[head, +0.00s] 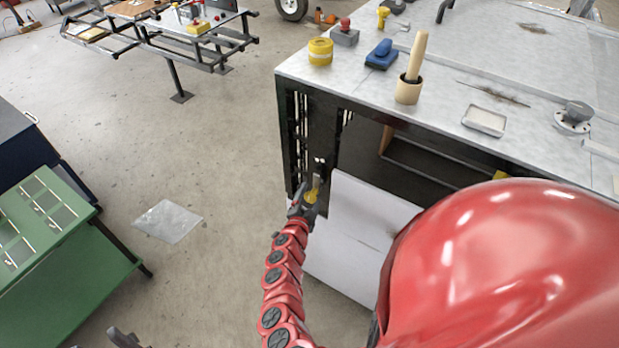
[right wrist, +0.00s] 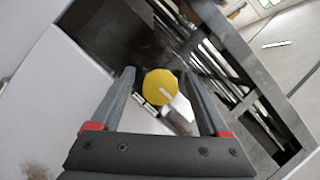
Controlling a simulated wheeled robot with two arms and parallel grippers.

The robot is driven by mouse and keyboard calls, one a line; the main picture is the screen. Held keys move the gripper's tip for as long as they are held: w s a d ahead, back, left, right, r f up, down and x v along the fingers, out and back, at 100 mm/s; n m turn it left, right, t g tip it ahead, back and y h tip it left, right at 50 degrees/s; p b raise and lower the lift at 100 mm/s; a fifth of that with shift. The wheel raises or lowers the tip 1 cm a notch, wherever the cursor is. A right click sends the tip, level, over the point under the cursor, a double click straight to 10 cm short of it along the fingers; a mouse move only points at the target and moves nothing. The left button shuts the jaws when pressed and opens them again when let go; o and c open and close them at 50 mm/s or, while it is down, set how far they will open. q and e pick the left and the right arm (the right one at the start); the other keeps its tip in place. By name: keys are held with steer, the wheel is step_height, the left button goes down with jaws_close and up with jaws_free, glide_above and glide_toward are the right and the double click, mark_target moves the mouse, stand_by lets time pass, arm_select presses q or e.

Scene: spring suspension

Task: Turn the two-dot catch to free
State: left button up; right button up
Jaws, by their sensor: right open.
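My right gripper (head: 313,190) is at the dark front frame of the workbench, low beside the white panel. Two small white dots (head: 319,160) show on a dark piece just above. Part of my left gripper (head: 125,338) seems to show at the bottom edge.
The bench top (head: 450,65) carries a yellow tape roll (head: 320,52), a blue block (head: 382,54), a wooden-handled tool (head: 412,75) and a small tray (head: 484,121). A white panel (head: 350,235) is beside the gripper. A green cabinet (head: 70,270) stands left. Floor between is mostly clear.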

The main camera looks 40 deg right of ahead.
steer(key=shift+a, duration=0.1)
steer(key=shift+s+a, duration=0.2)
steer(key=shift+a, duration=0.05)
steer(key=v, duration=1.6)
steer(key=shift+s+a+r, duration=0.15)
steer(key=shift+s, duration=0.1)
